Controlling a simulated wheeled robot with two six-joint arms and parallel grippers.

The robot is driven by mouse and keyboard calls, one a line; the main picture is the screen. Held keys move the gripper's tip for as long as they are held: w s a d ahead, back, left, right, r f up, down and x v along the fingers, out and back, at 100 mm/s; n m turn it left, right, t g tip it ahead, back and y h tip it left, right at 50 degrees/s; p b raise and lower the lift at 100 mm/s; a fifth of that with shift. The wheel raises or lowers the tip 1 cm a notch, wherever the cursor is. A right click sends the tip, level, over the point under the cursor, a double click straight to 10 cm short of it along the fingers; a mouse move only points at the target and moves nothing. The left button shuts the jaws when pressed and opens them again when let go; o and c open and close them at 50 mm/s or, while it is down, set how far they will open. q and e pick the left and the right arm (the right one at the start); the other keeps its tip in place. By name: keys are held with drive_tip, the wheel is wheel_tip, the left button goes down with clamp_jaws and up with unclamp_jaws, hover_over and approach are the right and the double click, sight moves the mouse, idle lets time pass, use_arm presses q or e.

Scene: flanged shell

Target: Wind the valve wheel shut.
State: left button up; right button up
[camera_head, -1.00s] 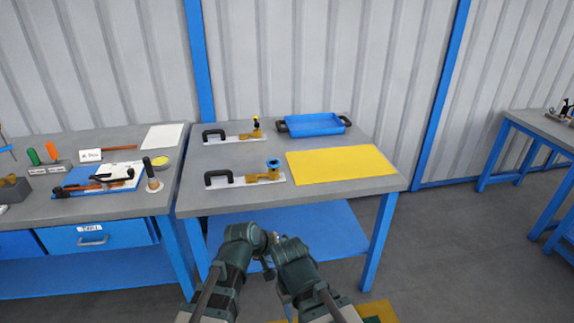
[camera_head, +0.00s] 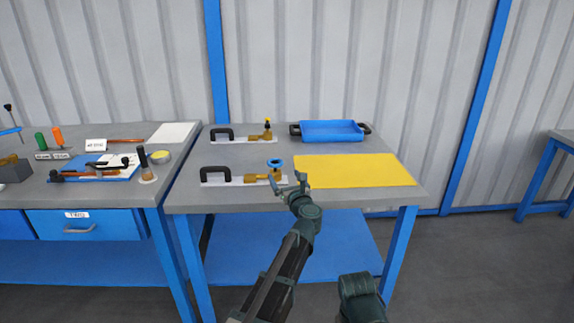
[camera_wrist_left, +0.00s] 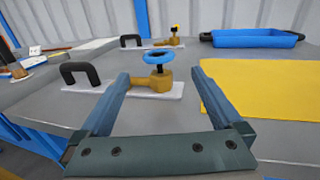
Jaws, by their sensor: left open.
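The valve wheel (camera_head: 275,162) is a small blue ring on top of a brass valve body (camera_head: 258,176). The valve is fixed to a white plate with a black handle (camera_head: 222,174) at its left end, near the table's front. In the left wrist view the blue wheel (camera_wrist_left: 159,58) stands level on its dark stem, beyond and between the fingers. My left gripper (camera_head: 289,182) is open and empty, at the table's front edge, just short of the valve and apart from it. My right gripper is out of view; only part of that arm shows.
Behind stands a similar plate with a yellow-topped brass valve (camera_head: 267,132). A yellow mat (camera_head: 355,170) lies right of the near valve, and a blue tray (camera_head: 331,131) stands at the back. A cluttered bench (camera_head: 105,198) adjoins on the left.

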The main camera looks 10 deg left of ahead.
sight(273, 159)
use_arm(q)
drive_tip(key=x, duration=1.4)
drive_tip(key=shift+s+a, duration=0.15)
drive_tip(key=c, duration=1.3)
